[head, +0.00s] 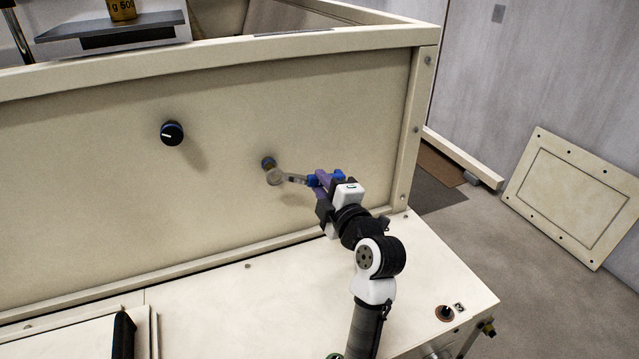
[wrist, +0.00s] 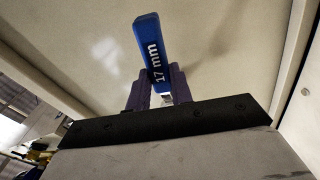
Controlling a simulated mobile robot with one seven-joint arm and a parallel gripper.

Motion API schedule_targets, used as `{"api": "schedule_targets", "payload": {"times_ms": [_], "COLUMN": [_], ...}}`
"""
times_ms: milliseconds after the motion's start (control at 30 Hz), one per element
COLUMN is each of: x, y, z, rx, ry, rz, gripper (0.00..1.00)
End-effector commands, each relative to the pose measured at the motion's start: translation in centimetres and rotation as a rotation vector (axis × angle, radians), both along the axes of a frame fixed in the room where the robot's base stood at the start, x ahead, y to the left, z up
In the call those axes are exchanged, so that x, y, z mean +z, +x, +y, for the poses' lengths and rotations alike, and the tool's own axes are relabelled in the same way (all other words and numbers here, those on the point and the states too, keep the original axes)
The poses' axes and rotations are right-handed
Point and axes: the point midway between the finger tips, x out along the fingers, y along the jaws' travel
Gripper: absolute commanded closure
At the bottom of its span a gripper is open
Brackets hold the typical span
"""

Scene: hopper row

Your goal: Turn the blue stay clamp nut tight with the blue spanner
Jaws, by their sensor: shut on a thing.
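The blue spanner (wrist: 149,45) is marked "17 mm" on its blue handle in the wrist view. My gripper (wrist: 157,88) is shut on it, with purple fingers either side of the handle. In the head view my gripper (head: 321,181) holds the spanner (head: 296,180) against the cream panel, its metal end pointing left. The spanner's round head is at or just in front of the blue stay clamp nut (head: 268,163). I cannot tell whether the head is seated around the nut. The nut does not show in the wrist view.
A black knob (head: 172,133) with a white mark sticks out of the panel to the left. A cream ledge (head: 230,290) runs below, with a small dark knob (head: 445,313) at its right. A loose cream panel (head: 575,200) leans at the far right.

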Motion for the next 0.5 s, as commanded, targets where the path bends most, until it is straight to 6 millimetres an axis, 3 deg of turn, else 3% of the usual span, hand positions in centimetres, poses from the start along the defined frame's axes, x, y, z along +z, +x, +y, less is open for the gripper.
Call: {"api": "schedule_targets", "payload": {"times_ms": [500], "x": [0.0], "y": [-3.6], "z": [-1.1], "rx": [0.000], "ry": [-0.001], "rz": [-0.003], "gripper": [1.00]}}
